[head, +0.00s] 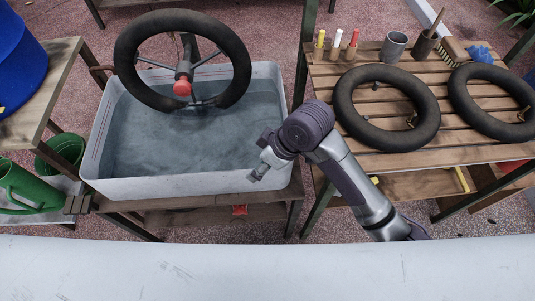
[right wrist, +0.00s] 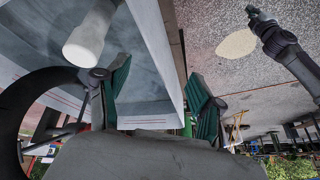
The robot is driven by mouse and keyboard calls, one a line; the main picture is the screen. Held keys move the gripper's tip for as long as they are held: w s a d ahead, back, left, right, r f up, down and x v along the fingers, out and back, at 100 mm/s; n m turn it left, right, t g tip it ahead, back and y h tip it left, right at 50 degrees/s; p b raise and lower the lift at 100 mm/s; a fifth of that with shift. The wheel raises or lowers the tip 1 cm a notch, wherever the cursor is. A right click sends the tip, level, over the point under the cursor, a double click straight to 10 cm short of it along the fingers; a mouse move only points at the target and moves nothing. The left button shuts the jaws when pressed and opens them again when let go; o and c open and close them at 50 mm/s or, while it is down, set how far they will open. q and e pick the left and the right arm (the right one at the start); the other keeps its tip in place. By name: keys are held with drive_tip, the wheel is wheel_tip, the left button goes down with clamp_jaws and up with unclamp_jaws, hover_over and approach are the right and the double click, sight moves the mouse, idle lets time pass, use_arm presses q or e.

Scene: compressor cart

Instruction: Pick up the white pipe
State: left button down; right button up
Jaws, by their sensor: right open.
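A pale, smooth cylinder with a rounded end (right wrist: 90,35) shows at the top left of the right wrist view, over the tub. It may be the white pipe. I make out no clear white pipe in the head view. My right gripper (head: 261,166) is above the tub's right end in the head view.
A pale tub (head: 190,186) of water stands on a wooden bench. A black wheel (head: 126,62) stands over its back. The right table holds two black tubes (head: 345,110) (head: 466,113), markers (head: 337,40) and cups (head: 395,46). Green cans (head: 28,190) stand at left.

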drive_tip(key=w+d+r+n+g+h, duration=0.1)
drive_tip(key=w+r+n+h, duration=0.45)
drive_tip(key=w+r, duration=0.35)
drive_tip(key=shift+n+y, duration=0.25)
drive_tip(key=shift+n, duration=0.2)
drive_tip(key=f, duration=1.3)
drive_tip(key=shift+d+f, duration=0.2)
drive_tip(key=shift+d, duration=0.05)
clamp_jaws()
